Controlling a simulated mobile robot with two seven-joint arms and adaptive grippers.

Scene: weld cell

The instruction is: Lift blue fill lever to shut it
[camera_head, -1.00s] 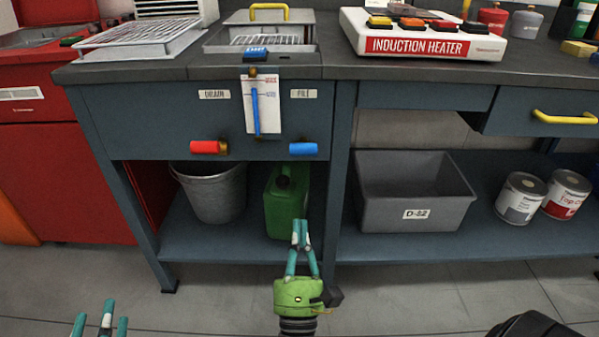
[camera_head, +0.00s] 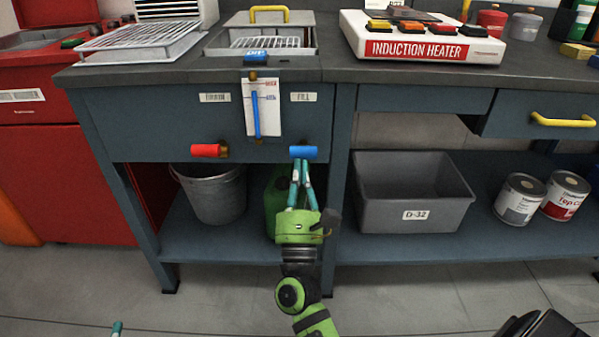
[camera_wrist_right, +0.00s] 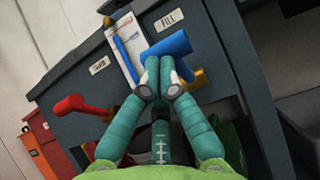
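The blue fill lever (camera_head: 303,152) sticks out from the bench front below the FILL label (camera_head: 303,97). It also shows in the right wrist view (camera_wrist_right: 168,46). My right gripper (camera_head: 301,165) is just below the lever, its teal fingers pointing up at it. In the right wrist view its fingertips (camera_wrist_right: 158,62) are close together at the lever's underside and seem to touch it. No gap shows between the tips, and nothing is seen held. Only a fingertip of my left gripper (camera_head: 117,328) shows at the bottom edge.
The red drain lever (camera_head: 207,150) is to the left, with the level gauge (camera_head: 262,108) between the levers. A metal bucket (camera_head: 212,192), a green canister (camera_head: 277,190) and a grey bin (camera_head: 412,195) stand on the lower shelf. The floor in front is clear.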

